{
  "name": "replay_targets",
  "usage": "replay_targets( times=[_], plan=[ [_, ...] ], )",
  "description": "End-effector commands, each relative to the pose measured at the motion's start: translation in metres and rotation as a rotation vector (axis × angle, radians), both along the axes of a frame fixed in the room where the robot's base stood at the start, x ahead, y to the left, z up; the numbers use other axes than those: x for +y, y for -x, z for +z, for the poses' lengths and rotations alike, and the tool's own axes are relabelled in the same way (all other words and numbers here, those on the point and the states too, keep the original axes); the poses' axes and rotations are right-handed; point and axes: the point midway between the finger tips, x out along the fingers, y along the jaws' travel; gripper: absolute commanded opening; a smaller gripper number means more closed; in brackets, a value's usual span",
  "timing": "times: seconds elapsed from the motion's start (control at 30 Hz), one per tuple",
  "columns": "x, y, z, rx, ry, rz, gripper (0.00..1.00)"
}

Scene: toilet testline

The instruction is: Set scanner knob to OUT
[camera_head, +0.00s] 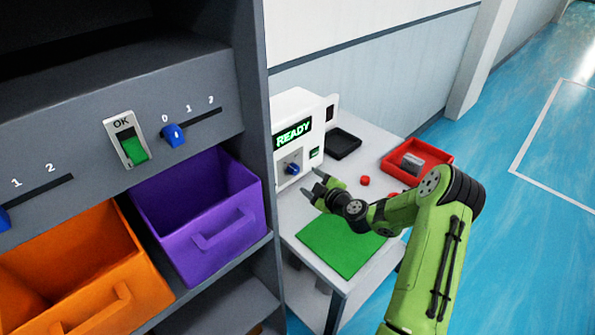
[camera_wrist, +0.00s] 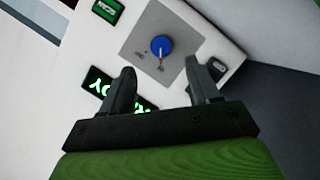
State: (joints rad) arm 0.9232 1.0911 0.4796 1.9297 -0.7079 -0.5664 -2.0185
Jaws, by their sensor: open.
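The scanner (camera_head: 301,133) is a white box on the white table, with a lit green READY display (camera_head: 294,134). Its blue knob (camera_head: 293,169) sits on a grey plate below the display. In the wrist view the blue knob (camera_wrist: 161,45) lies just beyond and between my fingertips, with a pale and red pointer mark; the lettering around it is too small to read. My gripper (camera_head: 316,184) is open and empty, in front of the knob and apart from it. It also shows in the wrist view (camera_wrist: 159,75).
A green mat (camera_head: 341,243), a black tray (camera_head: 343,144), a red tray (camera_head: 436,158) with a grey item and a small red piece (camera_head: 365,181) are on the table. A grey shelf with a purple bin (camera_head: 205,238) and orange bin (camera_head: 110,262) stands left.

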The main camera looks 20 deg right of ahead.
Motion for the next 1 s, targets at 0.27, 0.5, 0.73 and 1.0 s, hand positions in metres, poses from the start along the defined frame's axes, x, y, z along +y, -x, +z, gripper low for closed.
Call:
replay_targets(
  times=[0.27, 0.5, 0.73, 1.0],
  plan=[
    [0.011, -0.062, -0.018, -0.001, -0.002, 0.000, 0.61],
    [0.013, -0.081, -0.024, 0.002, -0.002, 0.000, 0.61],
    [0.013, -0.080, -0.024, 0.003, -0.001, 0.001, 0.55],
    [0.013, -0.080, -0.024, 0.003, -0.001, 0.001, 0.14]
  ],
)
